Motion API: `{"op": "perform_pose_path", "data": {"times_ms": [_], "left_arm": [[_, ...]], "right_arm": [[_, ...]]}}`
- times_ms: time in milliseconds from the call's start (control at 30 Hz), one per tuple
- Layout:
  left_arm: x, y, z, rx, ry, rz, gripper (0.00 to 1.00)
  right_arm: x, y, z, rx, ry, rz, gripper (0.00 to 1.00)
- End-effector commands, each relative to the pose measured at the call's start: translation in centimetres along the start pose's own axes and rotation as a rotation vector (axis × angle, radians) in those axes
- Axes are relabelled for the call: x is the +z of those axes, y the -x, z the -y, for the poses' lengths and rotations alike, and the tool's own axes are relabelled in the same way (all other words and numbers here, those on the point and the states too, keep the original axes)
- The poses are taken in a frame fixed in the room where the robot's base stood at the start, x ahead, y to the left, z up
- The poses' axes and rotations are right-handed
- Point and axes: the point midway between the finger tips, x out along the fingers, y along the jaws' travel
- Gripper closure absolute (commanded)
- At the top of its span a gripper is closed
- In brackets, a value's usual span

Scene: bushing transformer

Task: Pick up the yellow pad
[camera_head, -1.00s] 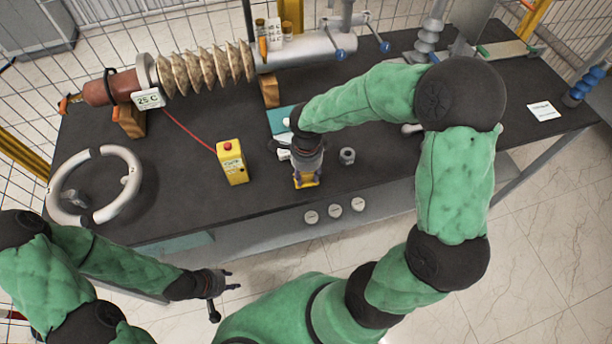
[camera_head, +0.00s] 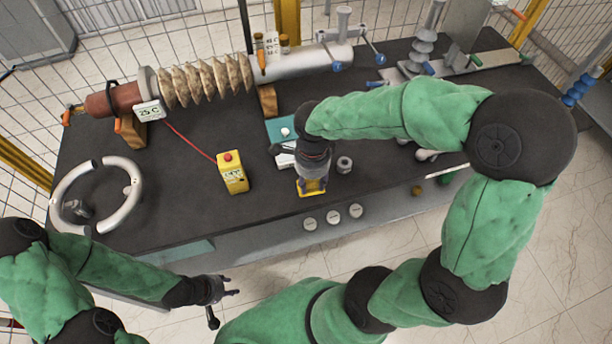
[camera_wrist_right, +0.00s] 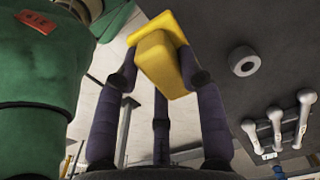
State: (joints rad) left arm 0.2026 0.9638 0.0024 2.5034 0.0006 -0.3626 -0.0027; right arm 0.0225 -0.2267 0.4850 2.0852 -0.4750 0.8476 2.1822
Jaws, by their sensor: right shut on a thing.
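The yellow pad (camera_head: 311,187) is at the tips of my right gripper (camera_head: 313,178), over the front part of the dark table. In the right wrist view the yellow pad (camera_wrist_right: 160,55) is a block with a wider flat plate, gripped between the fingers of my right gripper (camera_wrist_right: 160,75). The head view does not clearly show whether the pad touches the table. My left gripper (camera_head: 222,292) is in front of the table, low at the left, with its fingers apart and nothing between them.
A yellow box with a red button (camera_head: 232,172) stands left of my right gripper. A grey ring (camera_head: 344,164) lies just right of it. A white ring-shaped part (camera_head: 97,195) lies at the left. The ribbed bushing (camera_head: 205,80) lies along the back.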

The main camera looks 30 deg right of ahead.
Motion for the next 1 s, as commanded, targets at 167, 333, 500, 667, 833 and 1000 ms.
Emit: {"op": "perform_pose_path", "data": {"times_ms": [167, 333, 500, 667, 833, 1000], "left_arm": [[0.0, 0.9, -0.3, 0.000, 0.000, 0.000, 0.60], [0.1, 1.5, -0.5, 0.000, 0.000, 0.000, 0.60], [0.1, 1.8, -0.7, 0.000, 0.000, 0.000, 0.60], [0.1, 2.0, -0.7, 0.000, 0.000, 0.000, 0.60], [0.1, 2.0, -0.7, 0.000, 0.000, 0.000, 0.60], [0.1, 2.0, -0.7, 0.000, 0.000, 0.000, 0.60]], "right_arm": [[-0.7, 2.2, -3.6, -0.003, 0.001, 0.001, 0.93], [-1.2, 3.4, -6.4, -0.003, 0.000, 0.001, 0.93], [-1.5, 4.2, -8.2, -0.002, 0.001, 0.000, 0.93], [-1.7, 4.5, -9.1, 0.000, 0.000, 0.000, 0.93], [-1.7, 4.5, -9.3, 0.001, 0.000, 0.000, 0.93], [-1.7, 4.5, -9.3, 0.001, 0.000, 0.000, 0.93]]}}
